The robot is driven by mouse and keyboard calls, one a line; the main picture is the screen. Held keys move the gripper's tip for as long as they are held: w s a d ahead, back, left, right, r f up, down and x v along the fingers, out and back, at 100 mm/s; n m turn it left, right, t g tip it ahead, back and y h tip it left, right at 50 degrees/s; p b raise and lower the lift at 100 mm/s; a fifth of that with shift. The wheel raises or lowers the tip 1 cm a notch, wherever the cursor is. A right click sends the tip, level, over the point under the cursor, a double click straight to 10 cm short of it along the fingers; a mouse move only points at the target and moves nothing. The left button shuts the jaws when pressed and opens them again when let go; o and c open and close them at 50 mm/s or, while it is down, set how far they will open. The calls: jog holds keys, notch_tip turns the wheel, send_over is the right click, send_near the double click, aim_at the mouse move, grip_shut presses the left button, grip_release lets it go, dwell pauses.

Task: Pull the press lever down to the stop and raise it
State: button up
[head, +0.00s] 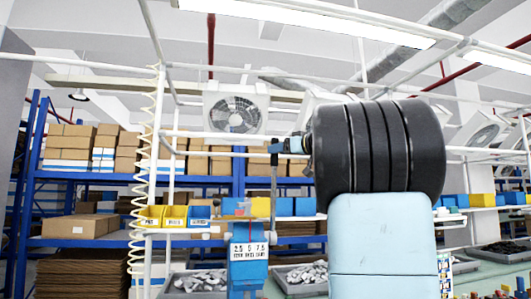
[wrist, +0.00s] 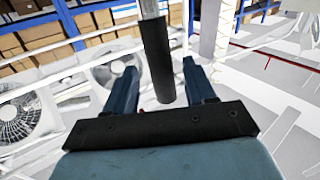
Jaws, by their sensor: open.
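The press (head: 248,262) is a blue body with a white number label, low in the middle of the head view. Its lever (head: 273,185) stands about upright beside it, with its upper end at my gripper (head: 279,147). In the wrist view, the lever's black grip (wrist: 157,60) on a grey rod lies between the two blue fingers of my gripper (wrist: 158,72). The fingers are open, with gaps visible on both sides of the grip. My own dark arm hides part of the gripper in the head view.
Trays of metal parts (head: 200,283) stand at the press's left and right. Yellow and blue bins (head: 174,215) line a rail behind it. A white frame post (head: 154,150) with a coiled hose stands to the left. Shelves of cardboard boxes (head: 85,140) are farther back.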

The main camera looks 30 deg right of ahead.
jog(key=shift+x, duration=2.6)
grip_shut()
